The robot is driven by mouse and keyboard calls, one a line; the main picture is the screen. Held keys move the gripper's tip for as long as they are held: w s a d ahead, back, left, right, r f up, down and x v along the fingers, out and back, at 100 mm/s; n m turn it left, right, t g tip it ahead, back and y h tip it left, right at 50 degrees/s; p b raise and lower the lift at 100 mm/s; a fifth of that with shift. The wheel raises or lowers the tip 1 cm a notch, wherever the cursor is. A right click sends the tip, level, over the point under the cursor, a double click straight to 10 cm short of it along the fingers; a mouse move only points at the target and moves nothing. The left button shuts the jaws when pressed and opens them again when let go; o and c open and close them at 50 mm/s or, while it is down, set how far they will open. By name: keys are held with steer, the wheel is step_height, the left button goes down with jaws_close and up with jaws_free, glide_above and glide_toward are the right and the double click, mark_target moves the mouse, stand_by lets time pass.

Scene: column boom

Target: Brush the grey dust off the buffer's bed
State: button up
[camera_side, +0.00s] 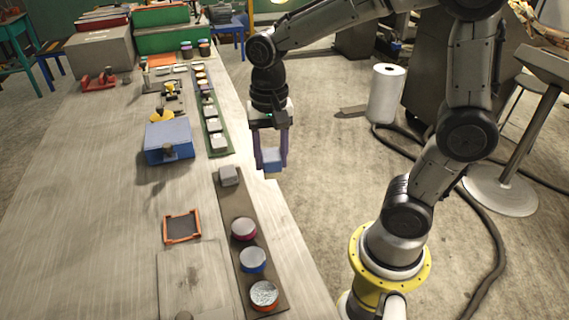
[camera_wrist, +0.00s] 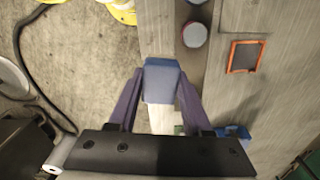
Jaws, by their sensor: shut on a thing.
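My gripper (camera_side: 271,163) has purple fingers and is shut on a blue block (camera_side: 272,155). It holds the block out by the right edge of the bench, above or beside that edge. In the wrist view the blue block (camera_wrist: 161,80) sits between the two fingertips of my gripper (camera_wrist: 160,90); any bristles are not clear. A small orange-framed square with a dark grey bed (camera_side: 182,226) lies on the bench, to the left of the dark strip. It shows in the wrist view too (camera_wrist: 246,56). It may be the buffer's bed; dust on it is too small to tell.
A dark strip (camera_side: 243,207) carries a grey block (camera_side: 229,176) and several round tins. A green strip (camera_side: 217,147) with pale pieces and a blue box (camera_side: 168,140) stand farther back. Bare wooden bench (camera_side: 110,215) lies left of the orange frame.

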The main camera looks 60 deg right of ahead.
steer(key=w+a+f, duration=0.2)
steer(key=w+a, duration=0.8)
steer(key=w, duration=0.1)
steer(key=shift+n, duration=0.8)
steer(key=shift+w+a+f, duration=0.1)
steer(key=shift+a+f, duration=1.3)
steer(key=shift+f, duration=0.35)
steer(key=shift+s+a+f, duration=0.1)
steer(key=shift+a+f, duration=1.3)
steer(key=shift+f, duration=0.4)
steer(key=shift+w+a+f, duration=0.1)
steer(key=shift+a+f, duration=1.3)
steer(key=shift+f, duration=0.35)
steer(key=shift+s+a+f, duration=0.2)
steer(key=shift+a+f, duration=0.05)
steer(key=shift+f, duration=0.2)
steer(key=shift+s+a+f, duration=0.2)
steer(key=shift+f, duration=0.25)
jaws_close()
steer(key=shift+s+a, duration=3.2)
steer(key=shift+w+d, duration=3.55)
steer(key=shift+d, duration=0.05)
steer(key=shift+s+d, duration=0.1)
steer(key=shift+d, duration=0.15)
steer(key=shift+s, duration=0.3)
steer(key=shift+s+a, duration=3.5)
steer(key=shift+a, duration=0.05)
steer(key=shift+w+d, duration=3.65)
steer(key=shift+w, duration=0.05)
step_height(320, 180, up, 8)
